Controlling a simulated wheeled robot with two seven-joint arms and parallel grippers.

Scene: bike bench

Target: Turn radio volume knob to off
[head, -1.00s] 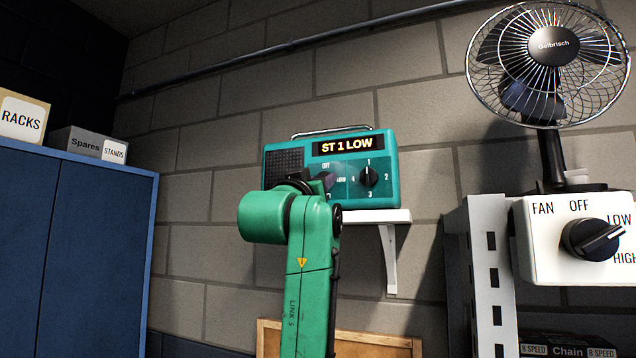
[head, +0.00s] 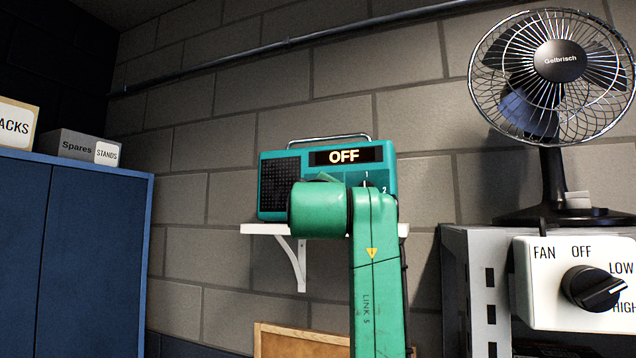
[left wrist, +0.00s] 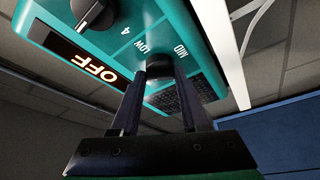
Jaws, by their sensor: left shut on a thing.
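The teal radio (head: 274,180) stands on a small white wall shelf (head: 262,229). Its display (head: 344,156) reads OFF, and the same word shows in the left wrist view. My left gripper (left wrist: 160,76) is shut on the dark volume knob (left wrist: 158,70), with one finger on each side of it. LOW and MID are printed beside this knob; its pointer is not clear. The station knob (left wrist: 92,12) is apart from my fingers. In the head view my green arm hides the volume knob, my left fingers and much of the radio's lower front. My right gripper is not in view.
A desk fan (head: 553,75) stands at the right, above a white fan control box (head: 540,300) with a dark knob (head: 593,288). A blue cabinet (head: 90,250) with boxes on top is at the left. A wooden-framed board (head: 290,340) is below the shelf.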

